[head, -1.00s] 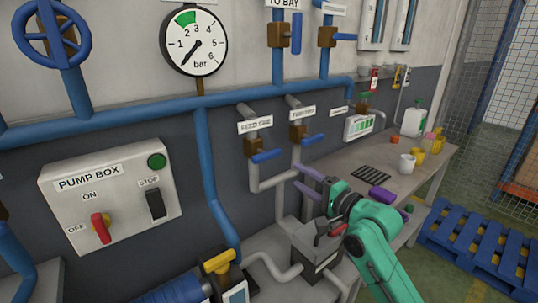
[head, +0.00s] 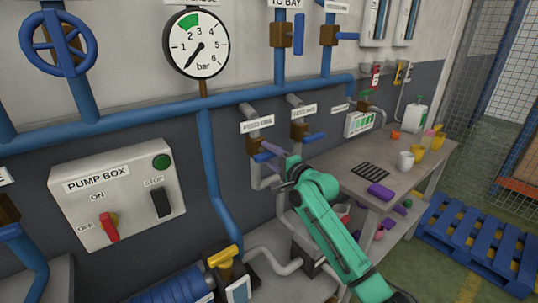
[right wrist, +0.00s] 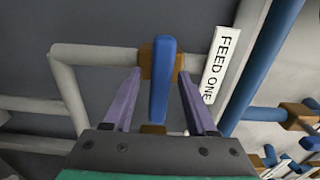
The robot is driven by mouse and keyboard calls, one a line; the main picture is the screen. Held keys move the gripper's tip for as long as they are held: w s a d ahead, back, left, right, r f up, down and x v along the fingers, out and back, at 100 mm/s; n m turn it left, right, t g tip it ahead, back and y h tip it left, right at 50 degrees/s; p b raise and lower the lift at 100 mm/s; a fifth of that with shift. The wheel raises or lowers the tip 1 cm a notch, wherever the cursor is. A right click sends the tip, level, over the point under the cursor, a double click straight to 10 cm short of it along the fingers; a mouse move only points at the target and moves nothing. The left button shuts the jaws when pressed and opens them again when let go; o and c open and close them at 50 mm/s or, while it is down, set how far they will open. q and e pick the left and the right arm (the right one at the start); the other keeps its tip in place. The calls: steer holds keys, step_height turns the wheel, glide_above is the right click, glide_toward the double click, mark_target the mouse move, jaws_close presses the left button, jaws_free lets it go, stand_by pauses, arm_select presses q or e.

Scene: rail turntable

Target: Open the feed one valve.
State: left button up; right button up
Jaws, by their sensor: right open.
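The feed one valve has a brown body (head: 254,146) and a blue lever handle (right wrist: 163,82) on a grey pipe under the blue pipe. Its label (right wrist: 221,65) reads FEED ONE in the right wrist view. The handle lies across the pipe. My right gripper (head: 268,154) is at the valve in the head view, partly covering the handle. In the right wrist view its purple fingers (right wrist: 158,97) are open on both sides of the handle, with gaps showing. My left gripper is not in view.
A second valve with a blue handle (head: 313,138) is close on the right. The pump box (head: 118,197) and pressure gauge (head: 196,44) are to the left. A bench (head: 345,178) with mugs stands to the right, a blue pallet (head: 470,240) beyond it.

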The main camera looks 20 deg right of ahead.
jaws_close()
steer(key=shift+n, duration=0.3)
steer(key=n, duration=0.2)
steer(key=shift+f+n+b, duration=0.1)
steer(key=shift+n+b, duration=0.2)
steer(key=shift+n, duration=0.1)
steer(key=n, duration=0.4)
steer(key=shift+b, duration=0.35)
steer(key=n, duration=0.4)
steer(key=shift+n, duration=2.2)
